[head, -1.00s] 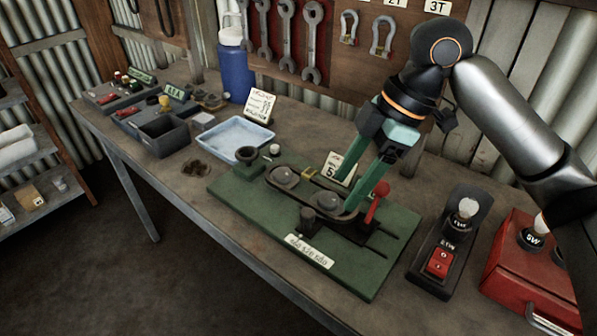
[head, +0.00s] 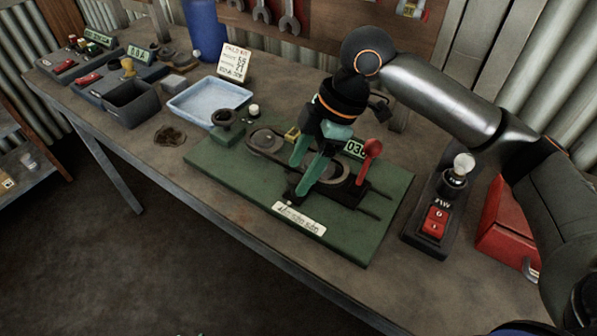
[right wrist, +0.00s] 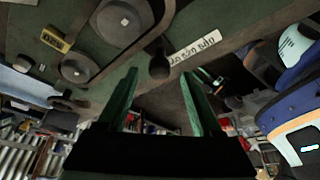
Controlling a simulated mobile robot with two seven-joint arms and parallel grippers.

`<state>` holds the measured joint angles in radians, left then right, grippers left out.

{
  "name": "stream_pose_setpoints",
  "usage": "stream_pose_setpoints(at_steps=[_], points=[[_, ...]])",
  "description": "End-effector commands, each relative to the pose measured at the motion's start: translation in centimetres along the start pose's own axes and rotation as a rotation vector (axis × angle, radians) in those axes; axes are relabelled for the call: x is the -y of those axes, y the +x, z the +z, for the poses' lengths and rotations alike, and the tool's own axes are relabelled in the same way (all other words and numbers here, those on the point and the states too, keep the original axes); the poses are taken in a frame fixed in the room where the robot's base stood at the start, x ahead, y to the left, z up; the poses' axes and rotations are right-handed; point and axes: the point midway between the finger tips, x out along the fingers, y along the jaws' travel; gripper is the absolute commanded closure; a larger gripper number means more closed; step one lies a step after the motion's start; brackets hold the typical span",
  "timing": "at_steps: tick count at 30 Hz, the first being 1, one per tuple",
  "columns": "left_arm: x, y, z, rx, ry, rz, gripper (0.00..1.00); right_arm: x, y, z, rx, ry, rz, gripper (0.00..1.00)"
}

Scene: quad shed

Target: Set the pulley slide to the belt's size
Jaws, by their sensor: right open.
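A green board (head: 225,165) on the bench carries two grey pulleys, a left one (head: 265,140) and a right one (head: 331,172), with a dark belt around them. A dark knob (head: 291,190) stands at the board's front side, and a red-topped lever (head: 372,148) at its right. My right gripper (head: 299,180) is open and points down at the front of the right pulley, close to the knob. In the right wrist view the knob (right wrist: 160,65) lies between the fingertips; contact cannot be told. The fingers partly hide the right pulley. My left gripper is not clearly seen.
A yellow block (head: 292,134) lies between the pulleys. A printed label (head: 299,218) is at the front edge. A blue tray (head: 207,101) stands behind left. A black switch box (head: 436,222) and a red case (head: 508,230) stand right. The bench's front strip is clear.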

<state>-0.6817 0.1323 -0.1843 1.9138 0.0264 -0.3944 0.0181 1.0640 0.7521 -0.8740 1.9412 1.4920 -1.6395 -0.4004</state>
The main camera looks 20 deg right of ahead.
Motion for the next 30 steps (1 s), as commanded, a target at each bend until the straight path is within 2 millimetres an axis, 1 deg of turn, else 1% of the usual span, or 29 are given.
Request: stream_pose_setpoints(at_steps=[1,5,14,30], points=[[0.0,0.08,0.07,0.0,0.0,0.0,0.5,0.03,0.65,0.02,0.0,0.0,-0.002,0.33],[0.0,0.12,0.1,0.0,0.0,0.0,0.5,0.0,1.4,-0.02,-0.001,0.0,0.0,0.33],[0.01,0.14,0.02,-0.002,0.0,0.0,0.5,-0.01,1.56,-0.02,-0.001,0.0,0.0,0.33],[0.03,0.17,-0.07,-0.004,0.0,0.0,0.5,-0.01,1.52,-0.01,0.0,0.0,0.0,0.94]])
